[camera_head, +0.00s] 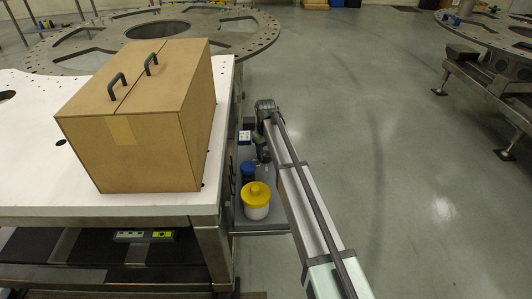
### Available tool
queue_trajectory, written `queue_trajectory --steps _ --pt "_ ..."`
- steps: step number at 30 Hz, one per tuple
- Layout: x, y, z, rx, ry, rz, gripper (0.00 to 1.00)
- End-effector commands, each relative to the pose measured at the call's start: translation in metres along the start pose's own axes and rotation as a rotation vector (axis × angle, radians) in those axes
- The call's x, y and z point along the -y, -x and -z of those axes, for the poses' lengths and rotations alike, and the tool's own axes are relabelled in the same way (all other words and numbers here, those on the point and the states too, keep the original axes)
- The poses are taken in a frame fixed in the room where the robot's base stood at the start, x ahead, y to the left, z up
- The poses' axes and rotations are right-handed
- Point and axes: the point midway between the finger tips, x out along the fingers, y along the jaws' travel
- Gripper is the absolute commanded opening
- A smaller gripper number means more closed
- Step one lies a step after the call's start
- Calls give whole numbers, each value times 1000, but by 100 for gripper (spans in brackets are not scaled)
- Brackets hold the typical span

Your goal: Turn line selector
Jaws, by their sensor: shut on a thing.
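My arm reaches in from the bottom right, along the right side of the white table. A small dark part at its far end shows beside a small blue-and-white box (244,137) at the table's right edge. My gripper's fingers cannot be made out there, nor can anything between them. I cannot tell whether the blue-and-white box is the line selector. No selector knob is clear in this view.
A cardboard box (150,115) with two dark handles stands on the white table (28,150). A yellow-lidded white container (257,201) and a blue-topped item (248,169) stand on a low side shelf (262,228). A large metal ring plate (255,38) lies behind.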

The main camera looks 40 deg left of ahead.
Motion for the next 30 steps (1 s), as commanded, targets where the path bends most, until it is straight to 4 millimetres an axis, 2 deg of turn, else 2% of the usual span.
queue_trajectory --steps 15,24,30 --pt "0 0 0 4 -453 0 18" --pt "0 0 0 6 -607 0 18" --pt "-1 0 0 6 -651 0 18"
